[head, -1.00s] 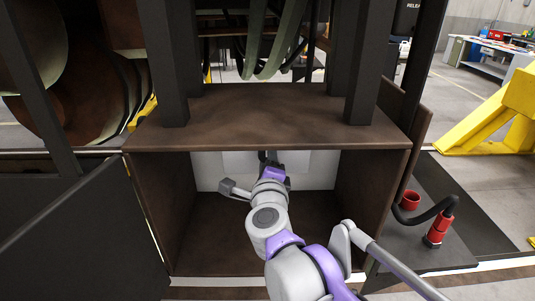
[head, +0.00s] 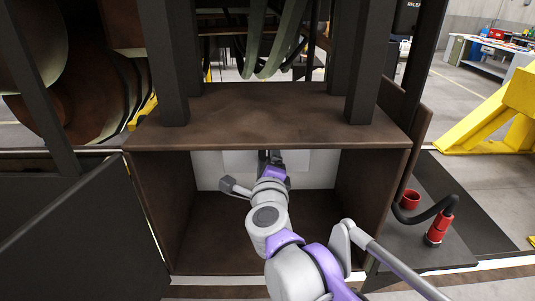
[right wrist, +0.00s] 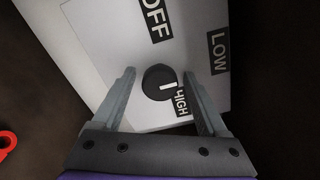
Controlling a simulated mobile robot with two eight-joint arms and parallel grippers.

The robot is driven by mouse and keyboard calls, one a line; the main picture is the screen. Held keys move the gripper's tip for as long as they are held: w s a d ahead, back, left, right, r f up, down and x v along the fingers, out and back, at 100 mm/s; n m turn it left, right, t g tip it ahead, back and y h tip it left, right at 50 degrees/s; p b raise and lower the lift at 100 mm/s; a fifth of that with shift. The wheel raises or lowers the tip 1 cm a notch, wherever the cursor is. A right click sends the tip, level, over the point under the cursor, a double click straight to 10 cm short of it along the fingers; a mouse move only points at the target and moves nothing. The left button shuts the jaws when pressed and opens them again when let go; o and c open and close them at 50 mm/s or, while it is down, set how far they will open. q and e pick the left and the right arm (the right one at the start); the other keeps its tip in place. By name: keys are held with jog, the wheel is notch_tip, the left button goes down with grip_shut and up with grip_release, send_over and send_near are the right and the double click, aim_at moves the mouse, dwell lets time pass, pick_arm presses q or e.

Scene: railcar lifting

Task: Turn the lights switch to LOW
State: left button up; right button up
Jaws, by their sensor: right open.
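The lights switch is a round black knob (right wrist: 158,82) with a white pointer mark, on a pale panel (right wrist: 95,35). The panel carries the labels OFF (right wrist: 155,18), LOW (right wrist: 219,50) and HIGH (right wrist: 181,102). The pointer is on the knob's right side, nearest the HIGH label. My right gripper (right wrist: 158,76) is open, its fingers on either side of the knob with gaps to it. In the head view the right arm reaches into the brown cabinet (head: 268,140). There the gripper hides the knob against the white back wall. My left gripper is not in view.
The cabinet's side walls (head: 160,205) and top enclose the arm. A dark open door (head: 85,230) stands at left. A red cylinder with a black hose (head: 435,230) and a red cup (head: 411,199) are at right. A red ring shows (right wrist: 6,143) in the wrist view.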

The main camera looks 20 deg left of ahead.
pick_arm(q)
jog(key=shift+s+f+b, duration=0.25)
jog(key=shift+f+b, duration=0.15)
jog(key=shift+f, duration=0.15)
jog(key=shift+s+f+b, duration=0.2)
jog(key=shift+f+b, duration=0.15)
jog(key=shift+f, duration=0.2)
pick_arm(e)
jog(key=v, duration=1.1)
jog(key=shift+w, duration=0.1)
